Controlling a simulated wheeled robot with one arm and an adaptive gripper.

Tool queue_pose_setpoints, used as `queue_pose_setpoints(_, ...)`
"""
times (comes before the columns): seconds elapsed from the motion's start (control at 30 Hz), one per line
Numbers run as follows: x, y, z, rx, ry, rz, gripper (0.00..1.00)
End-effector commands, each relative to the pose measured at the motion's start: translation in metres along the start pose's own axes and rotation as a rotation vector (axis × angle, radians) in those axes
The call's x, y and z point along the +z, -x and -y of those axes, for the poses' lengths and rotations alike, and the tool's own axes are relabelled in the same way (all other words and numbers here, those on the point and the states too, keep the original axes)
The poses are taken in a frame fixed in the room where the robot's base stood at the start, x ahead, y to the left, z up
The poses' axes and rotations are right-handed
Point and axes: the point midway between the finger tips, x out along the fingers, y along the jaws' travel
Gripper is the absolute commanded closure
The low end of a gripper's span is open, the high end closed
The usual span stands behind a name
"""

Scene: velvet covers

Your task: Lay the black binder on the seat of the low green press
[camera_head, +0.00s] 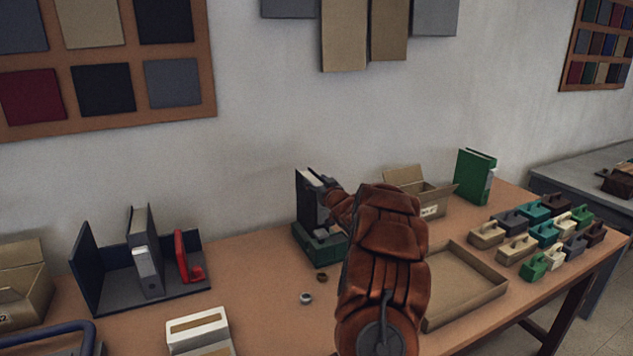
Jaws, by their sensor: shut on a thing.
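The black binder (306,205) stands upright near the back of the table, with pale pages showing at its top edge. My gripper (326,188) is shut on its right side; the brown arm hides part of the fingers. The low green press (318,253) is directly below the binder in the picture. The binder's lower end overlaps the press's top, and I cannot tell whether it touches the seat. The arm covers the press's right side.
An open cardboard box (433,203) and a green binder (475,177) stand behind right. A shallow tray (497,289) and several handled blocks (487,235) lie right. A dark organizer (88,268) stands left. Two small rings (306,298) lie before the press.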

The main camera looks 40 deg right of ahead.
Motion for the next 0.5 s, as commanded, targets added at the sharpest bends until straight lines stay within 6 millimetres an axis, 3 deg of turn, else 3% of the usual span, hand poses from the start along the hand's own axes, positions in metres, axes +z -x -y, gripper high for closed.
queue_pose_setpoints(0.23,-0.0008,-0.0001,-0.0001,0.000,0.001,-0.002,1.00)
queue_pose_setpoints(0.27,-0.0008,-0.0001,-0.0001,0.000,0.001,-0.002,0.45)
queue_pose_setpoints(0.5,0.0001,0.0000,0.0000,0.000,0.000,-0.001,0.20)
